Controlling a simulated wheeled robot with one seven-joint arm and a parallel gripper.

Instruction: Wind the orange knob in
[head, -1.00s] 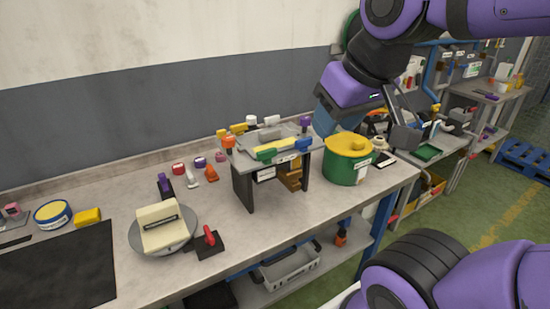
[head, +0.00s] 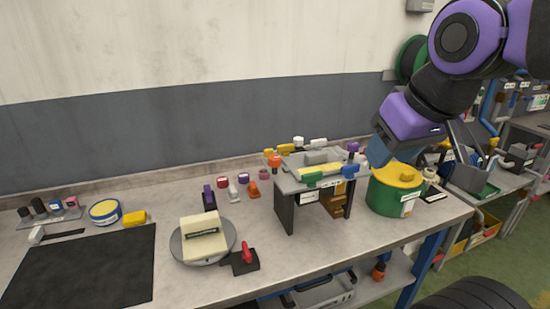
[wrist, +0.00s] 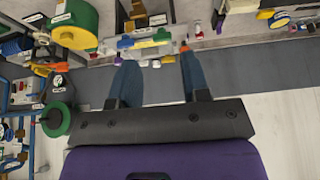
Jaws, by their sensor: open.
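An orange knob (head: 274,160) stands upright at the left corner of a small raised grey stand (head: 285,205) on the workbench. In the wrist view an orange piece (wrist: 184,47), likely the same knob, shows near one fingertip. My gripper (wrist: 158,62) is open and empty, with its two blue fingers spread wide. In the head view my gripper hangs to the right of the knob, above the stand's right side and the green pot, apart from the knob. One finger is mostly hidden by my wrist there.
A green pot with yellow lid (head: 392,195) stands right of the stand. Green, blue, white, yellow and purple handles crowd the stand's top. Left are a round turntable (head: 230,240) with a cream block, a red lever (head: 247,252), small coloured pieces and a black mat (head: 90,265).

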